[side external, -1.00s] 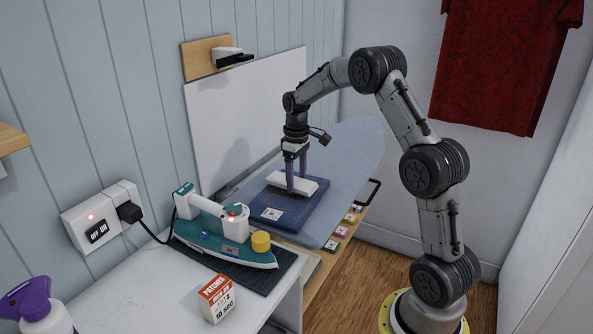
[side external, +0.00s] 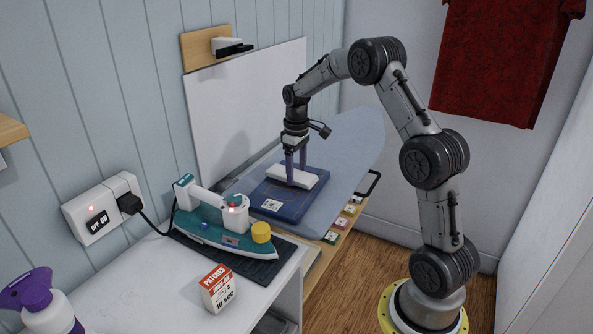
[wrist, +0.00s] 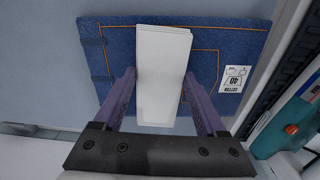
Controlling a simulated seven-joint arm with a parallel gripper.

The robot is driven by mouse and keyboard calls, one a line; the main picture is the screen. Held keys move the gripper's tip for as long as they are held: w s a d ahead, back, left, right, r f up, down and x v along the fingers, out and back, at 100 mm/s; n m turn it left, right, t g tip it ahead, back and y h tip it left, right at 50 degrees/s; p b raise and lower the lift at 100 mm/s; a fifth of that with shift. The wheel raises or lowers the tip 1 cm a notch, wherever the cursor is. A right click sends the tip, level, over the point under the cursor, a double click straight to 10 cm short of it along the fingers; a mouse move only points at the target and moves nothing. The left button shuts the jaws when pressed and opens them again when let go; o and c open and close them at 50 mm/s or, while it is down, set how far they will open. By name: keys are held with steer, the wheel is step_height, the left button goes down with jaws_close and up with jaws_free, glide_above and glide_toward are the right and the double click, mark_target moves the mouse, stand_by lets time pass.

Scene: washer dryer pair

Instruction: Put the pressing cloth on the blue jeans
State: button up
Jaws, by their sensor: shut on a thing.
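The white folded pressing cloth (side external: 291,177) lies over the folded blue jeans (side external: 312,199) on the ironing board. My gripper (side external: 296,172) points down with its purple fingers on either side of the cloth, shut on it. In the wrist view the cloth (wrist: 162,75) stands between the two fingers (wrist: 165,100), over the middle of the jeans (wrist: 112,62). The cloth looks very low over the jeans or on them; I cannot tell if it touches. A white care label shows on the jeans beside it.
The teal iron (side external: 222,234) stands on a dark mat (side external: 270,270) at the front left, its cord running to the wall socket (side external: 104,207). A patches box (side external: 218,289) and a spray bottle (side external: 42,303) are nearer. The ironing board's (side external: 350,150) far end is clear.

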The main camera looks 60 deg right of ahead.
steer(key=shift+f, duration=0.65)
steer(key=o, duration=1.3)
step_height(320, 180, up, 14)
steer(key=s+a+r+n+t, duration=0.2)
steer(key=a+r, duration=0.6)
steer(key=s+a+r+t, duration=0.1)
steer(key=s+a+r, duration=0.3)
steer(key=s+a, duration=0.35)
steer(key=s+a+f+t, duration=0.25)
steer(key=s+a, duration=0.45)
steer(key=s, duration=0.4)
steer(key=s+f+m, duration=0.2)
steer(key=s+f, duration=0.3)
steer(key=f, duration=0.3)
steer(key=shift+a, duration=0.3)
